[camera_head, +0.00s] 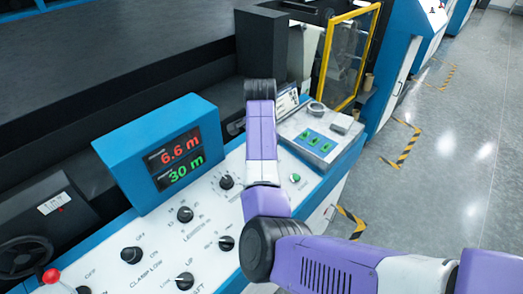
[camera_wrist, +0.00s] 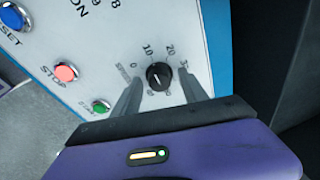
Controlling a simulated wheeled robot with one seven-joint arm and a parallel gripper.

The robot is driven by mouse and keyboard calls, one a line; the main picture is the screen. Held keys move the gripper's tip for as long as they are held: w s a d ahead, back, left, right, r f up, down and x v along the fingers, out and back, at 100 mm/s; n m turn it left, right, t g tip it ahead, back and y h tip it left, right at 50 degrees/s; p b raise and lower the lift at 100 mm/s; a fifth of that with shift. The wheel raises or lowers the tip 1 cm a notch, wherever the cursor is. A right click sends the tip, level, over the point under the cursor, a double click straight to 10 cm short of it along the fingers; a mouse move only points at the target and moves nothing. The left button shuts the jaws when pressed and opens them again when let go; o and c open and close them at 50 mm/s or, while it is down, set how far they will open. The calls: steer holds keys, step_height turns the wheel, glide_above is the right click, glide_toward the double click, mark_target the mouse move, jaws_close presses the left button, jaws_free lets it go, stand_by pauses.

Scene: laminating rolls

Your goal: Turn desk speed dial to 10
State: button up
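The black speed dial (camera_wrist: 159,76) sits on the white panel, with a scale around it reading 0, 10, 20 and 30. Its white pointer line looks directed roughly up, near the 10 side, but is too small to read exactly. My gripper (camera_wrist: 161,80) is open, with one finger on each side of the dial. Gaps show between the fingers and the knob; I cannot tell how deep the fingertips reach. In the head view my arm hides the gripper and I cannot pick out this dial.
A green button (camera_wrist: 101,107), a red stop button (camera_wrist: 65,73) and a blue reset button (camera_wrist: 13,17) lie left of the dial. In the head view, a blue display box (camera_head: 160,150) reads 6.6 m and 30 m, above several black knobs. A yellow-framed guard (camera_head: 328,60) stands behind.

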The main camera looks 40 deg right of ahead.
stand_by(0.3)
steer(key=b+v, duration=0.1)
steer(key=v, duration=0.6)
steer(key=shift+r, duration=0.4)
